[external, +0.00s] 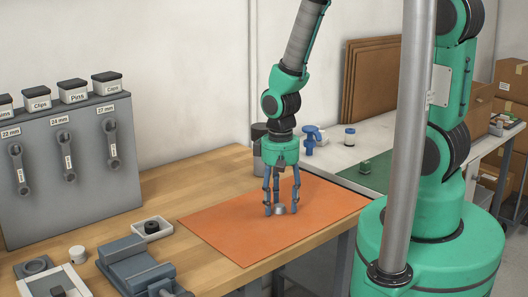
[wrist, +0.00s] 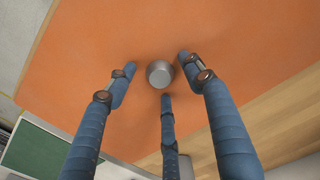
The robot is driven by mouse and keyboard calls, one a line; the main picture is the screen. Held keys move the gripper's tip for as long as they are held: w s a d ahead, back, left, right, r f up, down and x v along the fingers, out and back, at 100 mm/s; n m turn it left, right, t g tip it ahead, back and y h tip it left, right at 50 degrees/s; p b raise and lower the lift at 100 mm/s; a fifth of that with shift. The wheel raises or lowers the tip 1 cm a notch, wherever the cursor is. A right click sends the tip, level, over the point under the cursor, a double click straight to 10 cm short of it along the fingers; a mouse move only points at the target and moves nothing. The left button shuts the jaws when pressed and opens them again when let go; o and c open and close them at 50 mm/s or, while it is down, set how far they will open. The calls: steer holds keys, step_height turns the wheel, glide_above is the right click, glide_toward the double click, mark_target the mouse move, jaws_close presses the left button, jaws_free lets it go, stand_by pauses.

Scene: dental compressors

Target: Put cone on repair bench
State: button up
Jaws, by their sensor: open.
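The cone (external: 280,210) looks like a small grey metal piece. It rests on the orange mat (external: 225,223) on the wooden bench (external: 215,168). My gripper (external: 281,203) points down over the mat with its three blue fingers spread around the cone. In the wrist view the cone (wrist: 160,74) sits among the fingertips of my gripper (wrist: 160,72), with visible gaps to them. I see only its round end from above, so its taper is hard to tell.
A grey vise (external: 135,265) and a white tray with a black part (external: 152,229) stand left of the mat. A tool panel (external: 70,160) stands at the back left. A dark canister (external: 260,150) is behind my gripper. A green mat (external: 368,174) lies on the white counter at right.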

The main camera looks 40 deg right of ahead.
stand_by(0.3)
jaws_close()
steer(key=shift+r, duration=0.85)
step_height(320, 180, up, 2)
steer(key=shift+r+p, duration=0.2)
steer(key=shift+p, duration=0.35)
steer(key=s+d+p, duration=0.1)
steer(key=s, duration=1.5)
steer(key=shift+d+r, duration=0.4)
steer(key=shift+r, duration=0.05)
steer(key=shift+w, duration=0.1)
glide_toward(279, 206)
steer(key=w, duration=0.1)
steer(key=w+d+f, duration=0.1)
steer(key=w, duration=0.1)
steer(key=w+d+f, duration=0.1)
steer(key=w, duration=0.1)
steer(key=shift+w+b, duration=0.2)
steer(key=shift+b, duration=0.2)
steer(key=w+d+b, duration=0.1)
steer(key=w+d, duration=0.2)
steer(key=w, duration=1.9)
steer(key=shift+w+r, duration=0.35)
steer(key=shift+r, duration=0.05)
